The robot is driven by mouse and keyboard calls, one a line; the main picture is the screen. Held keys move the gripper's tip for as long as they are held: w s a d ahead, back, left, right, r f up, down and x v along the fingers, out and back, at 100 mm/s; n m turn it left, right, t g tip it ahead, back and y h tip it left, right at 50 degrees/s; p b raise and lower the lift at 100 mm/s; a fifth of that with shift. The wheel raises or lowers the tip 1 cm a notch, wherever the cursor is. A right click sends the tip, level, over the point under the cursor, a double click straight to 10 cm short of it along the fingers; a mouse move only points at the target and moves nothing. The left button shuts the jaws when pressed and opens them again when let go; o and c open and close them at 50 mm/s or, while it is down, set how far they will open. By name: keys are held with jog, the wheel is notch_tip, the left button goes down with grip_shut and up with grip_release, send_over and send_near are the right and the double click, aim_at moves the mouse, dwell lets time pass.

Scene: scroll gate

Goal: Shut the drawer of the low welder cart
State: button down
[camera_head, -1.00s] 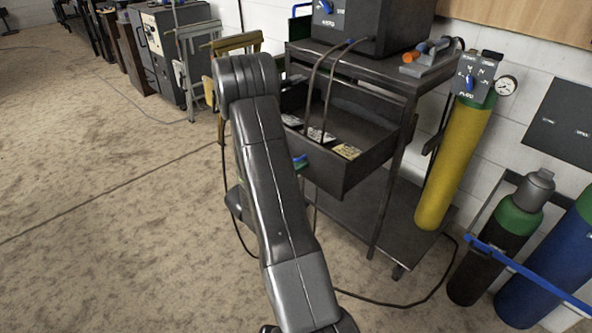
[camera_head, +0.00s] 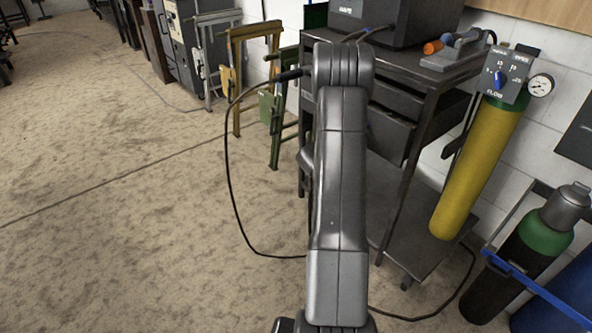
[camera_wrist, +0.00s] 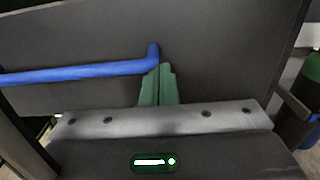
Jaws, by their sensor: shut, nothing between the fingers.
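The dark grey welder cart (camera_head: 436,78) stands behind my arm in the head view. Its drawer (camera_head: 390,132) shows below the top, partly hidden by my arm; it sits much closer in under the top, but I cannot tell whether it is fully shut. In the wrist view a dark panel, apparently the drawer front (camera_wrist: 215,65), fills the picture, with a blue bar handle (camera_wrist: 80,74) across its left side. My gripper (camera_wrist: 158,82) has its green fingers together, empty, at the panel beside the handle's right end. Whether they touch it is unclear. My arm hides them in the head view.
A black cable (camera_head: 232,190) loops over the floor at left. Metal stands (camera_head: 250,80) are behind. The left floor is clear.

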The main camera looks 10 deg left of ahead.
jog(key=shift+r+x, duration=0.2)
jog(key=shift+x, duration=0.75)
jog(key=shift+r, duration=0.1)
